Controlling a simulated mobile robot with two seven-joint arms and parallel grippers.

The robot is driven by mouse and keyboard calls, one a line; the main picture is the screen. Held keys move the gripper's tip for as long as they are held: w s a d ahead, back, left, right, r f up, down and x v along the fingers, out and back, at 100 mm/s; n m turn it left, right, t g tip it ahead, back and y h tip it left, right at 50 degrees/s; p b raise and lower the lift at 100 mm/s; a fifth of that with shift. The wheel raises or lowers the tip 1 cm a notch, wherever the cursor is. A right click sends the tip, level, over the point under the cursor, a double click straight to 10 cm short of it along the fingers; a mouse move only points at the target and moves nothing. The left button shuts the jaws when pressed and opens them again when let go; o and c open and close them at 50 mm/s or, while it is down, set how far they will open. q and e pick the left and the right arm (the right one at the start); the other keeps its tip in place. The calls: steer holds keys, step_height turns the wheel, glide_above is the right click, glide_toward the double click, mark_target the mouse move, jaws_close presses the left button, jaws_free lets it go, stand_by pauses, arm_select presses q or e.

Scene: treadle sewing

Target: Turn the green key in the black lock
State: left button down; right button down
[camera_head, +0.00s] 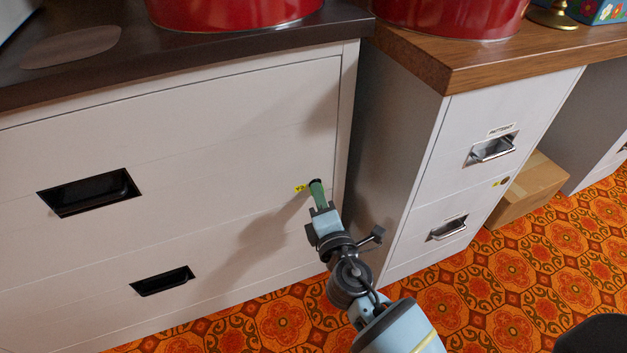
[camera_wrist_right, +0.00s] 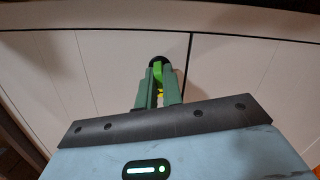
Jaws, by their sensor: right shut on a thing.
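The black lock (camera_head: 315,182) sits on the front of the white cabinet, near its right edge, beside a small yellow tag (camera_head: 300,188). My right gripper (camera_head: 318,194) reaches up to it from the lower right. In the right wrist view, my right gripper (camera_wrist_right: 159,88) is shut on the green key (camera_wrist_right: 157,72), whose bright green part shows between the green fingers. The lock (camera_wrist_right: 158,61) is a dark round shape just beyond the fingertips. The fingers hide most of the key, so I cannot tell how far it is turned. My left gripper is not in view.
The white cabinet (camera_head: 200,110) has two black recessed handles (camera_head: 90,192). A second cabinet (camera_head: 480,185) with metal handles stands to the right under a wooden top (camera_head: 470,60). Red round containers (camera_head: 235,8) stand on top. A cardboard box (camera_head: 530,190) rests on the orange patterned floor (camera_head: 520,270).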

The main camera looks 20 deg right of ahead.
steer(key=shift+r, duration=0.15)
steer(key=m, duration=0.3)
steer(key=shift+w, duration=0.1)
steer(key=shift+r, duration=0.1)
steer(key=m, duration=0.2)
steer(key=shift+m+p, duration=0.3)
steer(key=shift+p, duration=0.05)
steer(key=c, duration=1.5)
jaws_free()
steer(key=shift+g, duration=0.3)
steer(key=shift+c, duration=0.3)
